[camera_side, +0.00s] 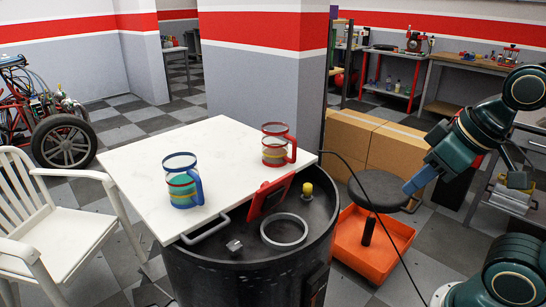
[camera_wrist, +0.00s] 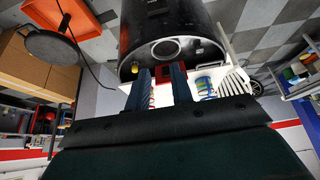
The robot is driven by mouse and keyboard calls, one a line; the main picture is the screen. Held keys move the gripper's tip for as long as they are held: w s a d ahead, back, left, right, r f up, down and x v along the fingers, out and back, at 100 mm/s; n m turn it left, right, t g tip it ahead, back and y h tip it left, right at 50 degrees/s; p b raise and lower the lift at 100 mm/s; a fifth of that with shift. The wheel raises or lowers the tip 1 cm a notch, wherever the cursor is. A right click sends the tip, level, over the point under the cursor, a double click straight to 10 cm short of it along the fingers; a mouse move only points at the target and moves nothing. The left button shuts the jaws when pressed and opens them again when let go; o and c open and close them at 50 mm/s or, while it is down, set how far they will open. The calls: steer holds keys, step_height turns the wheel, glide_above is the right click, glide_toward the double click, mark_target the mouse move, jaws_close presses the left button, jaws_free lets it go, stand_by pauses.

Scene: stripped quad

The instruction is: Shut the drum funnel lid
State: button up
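The black drum (camera_side: 250,268) stands in the middle of the side view, with a grey funnel ring (camera_side: 285,230) on its top. The red funnel lid (camera_side: 270,196) is raised, tilted up beside the ring against the white board's edge. In the wrist view the drum (camera_wrist: 188,22), the ring (camera_wrist: 165,48) and part of the red lid (camera_wrist: 202,70) show beyond my fingers. My gripper (camera_side: 415,183) is right of the drum, above its top and apart from the lid. In the wrist view my gripper (camera_wrist: 161,68) has its two blue fingers apart, with nothing held between them.
A white board (camera_side: 220,150) covers the drum's left part and bears two mugs (camera_side: 182,180) (camera_side: 277,146). A yellow cap (camera_side: 307,188) and a grey fitting (camera_side: 234,246) stand on the drum top. A stool (camera_side: 380,188) stands in an orange tray (camera_side: 385,262) between drum and arm.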

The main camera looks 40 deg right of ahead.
steer(key=shift+w+r, duration=0.1)
steer(key=c, duration=0.4)
steer(key=shift+w+r, duration=0.15)
steer(key=shift+w, duration=0.05)
steer(key=w+r+g, duration=0.1)
steer(key=w+r, duration=0.2)
steer(key=w, duration=0.8)
steer(key=w+r+g, duration=0.1)
steer(key=w+r, duration=0.2)
steer(key=w, duration=0.8)
steer(key=w+f+g, duration=0.1)
steer(key=w+f, duration=0.5)
steer(key=w, duration=0.4)
steer(key=w+f+g, duration=0.1)
steer(key=w+f, duration=0.5)
steer(key=w, duration=0.4)
